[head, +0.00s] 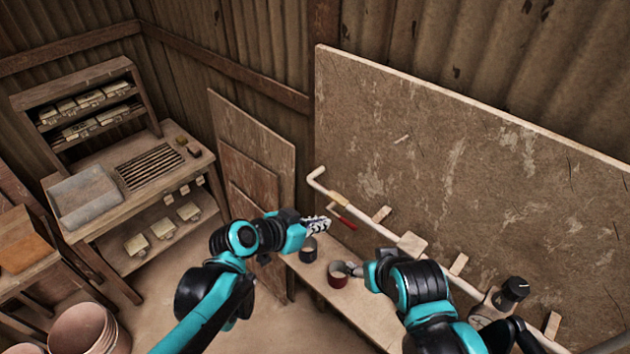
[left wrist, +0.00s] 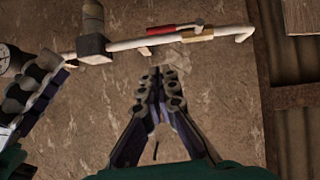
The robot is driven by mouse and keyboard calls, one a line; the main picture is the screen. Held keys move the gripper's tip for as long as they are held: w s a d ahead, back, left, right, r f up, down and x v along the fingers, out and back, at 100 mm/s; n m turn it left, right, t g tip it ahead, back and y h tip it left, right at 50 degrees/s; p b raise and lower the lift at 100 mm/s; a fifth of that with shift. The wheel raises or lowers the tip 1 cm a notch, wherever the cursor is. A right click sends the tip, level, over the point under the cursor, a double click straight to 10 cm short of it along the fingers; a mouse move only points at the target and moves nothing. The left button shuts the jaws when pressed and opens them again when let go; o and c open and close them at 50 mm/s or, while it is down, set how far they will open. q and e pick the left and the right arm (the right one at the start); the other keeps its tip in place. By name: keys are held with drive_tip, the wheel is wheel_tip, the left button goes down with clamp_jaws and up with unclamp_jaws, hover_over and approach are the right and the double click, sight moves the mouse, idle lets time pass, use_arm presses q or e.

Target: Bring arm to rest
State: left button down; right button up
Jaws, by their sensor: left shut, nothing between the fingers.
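My left arm comes in from the left in the head view. Its gripper (head: 318,225) is shut and empty, in front of the wall pipe and above the narrow bench. In the left wrist view its fingers (left wrist: 158,78) meet at the tips, just below the pipe. My right arm reaches in from the lower right. Its gripper (head: 346,268) is small and partly hidden by its own wrist, close to a dark red cup (head: 338,280); whether it is open cannot be told. Part of my right arm also shows at the left of the left wrist view.
A pale pipe (head: 365,216) with a red handle (head: 342,222) runs along the big board (head: 470,150). A dark cup (head: 308,254) stands on the bench (head: 360,312). A shelved workbench (head: 105,205) with tiles and buckets (head: 80,330) stand at left. Floor shows between.

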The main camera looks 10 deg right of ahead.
use_arm(q)
drive_tip(key=s+a+f+n+y+b, duration=0.3)
drive_tip(key=a+f+b, duration=0.5)
drive_tip(key=f+b, duration=0.1)
drive_tip(key=s+a+f+n+y+b, duration=0.3)
drive_tip(key=s+a+f+b, duration=0.1)
drive_tip(key=a+f+b, duration=0.5)
drive_tip(key=s+a+f+n+y+b, duration=0.3)
drive_tip(key=s+a+f+n+b, duration=0.1)
drive_tip(key=a+f+b, duration=0.5)
wheel_tip(320, 180, down, 2)
drive_tip(key=shift+f, duration=0.2)
